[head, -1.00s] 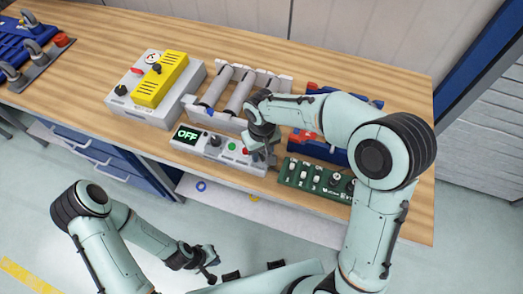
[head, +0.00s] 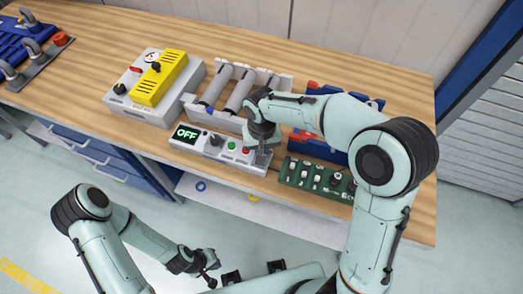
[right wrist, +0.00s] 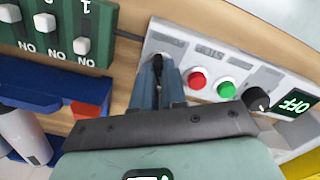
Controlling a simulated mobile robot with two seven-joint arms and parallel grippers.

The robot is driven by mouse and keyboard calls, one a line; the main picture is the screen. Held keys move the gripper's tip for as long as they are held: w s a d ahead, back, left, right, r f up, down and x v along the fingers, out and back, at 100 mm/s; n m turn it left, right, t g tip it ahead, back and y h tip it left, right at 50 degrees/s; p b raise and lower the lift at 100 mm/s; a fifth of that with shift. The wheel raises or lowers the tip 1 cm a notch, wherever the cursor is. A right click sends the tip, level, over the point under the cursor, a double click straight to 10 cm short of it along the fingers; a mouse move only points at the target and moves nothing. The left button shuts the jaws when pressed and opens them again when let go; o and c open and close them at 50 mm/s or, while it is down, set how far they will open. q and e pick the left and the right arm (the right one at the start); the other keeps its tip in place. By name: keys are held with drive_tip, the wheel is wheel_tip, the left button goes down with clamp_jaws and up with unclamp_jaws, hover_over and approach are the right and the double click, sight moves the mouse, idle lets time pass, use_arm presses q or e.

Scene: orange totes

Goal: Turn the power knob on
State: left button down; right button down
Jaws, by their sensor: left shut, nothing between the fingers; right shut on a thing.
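A grey control box (head: 217,150) stands on the bench, with a display (head: 187,134) reading OFF in green at its left end. In the right wrist view the display (right wrist: 296,103) also reads OFF. At the box's other end, my right gripper (right wrist: 158,82) is shut on a dark knob (right wrist: 157,66), which its fingers partly hide. In the head view my right gripper (head: 262,155) hides that knob. Another black knob (right wrist: 257,98), a green button (right wrist: 226,90) and a red button (right wrist: 197,81) are uncovered. My left gripper (head: 209,272) is shut and empty, low in front of the bench.
A green switch panel (head: 316,180) stands right of the control box. A roller unit (head: 236,92) and a blue-and-red object (head: 318,147) stand behind. A grey-and-yellow device (head: 155,88) is to the left. The bench's front edge is close below the box.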

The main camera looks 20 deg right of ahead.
drive_tip(key=m, duration=0.3)
drive_tip(key=shift+m+b, duration=0.4)
drive_tip(key=m, duration=0.3)
drive_tip(key=shift+m, duration=0.3)
drive_tip(key=m, duration=0.3)
drive_tip(key=shift+m+b, duration=0.3)
drive_tip(key=shift+b, duration=0.1)
use_arm(q)
drive_tip(key=shift+s+f, duration=0.4)
drive_tip(key=shift+f, duration=0.25)
drive_tip(key=shift+s+f, duration=0.4)
drive_tip(key=shift+f, duration=0.2)
use_arm(e)
drive_tip(key=shift+r+m, duration=0.1)
drive_tip(key=shift+m, duration=1.7)
drive_tip(key=c, duration=1.2)
unclamp_jaws()
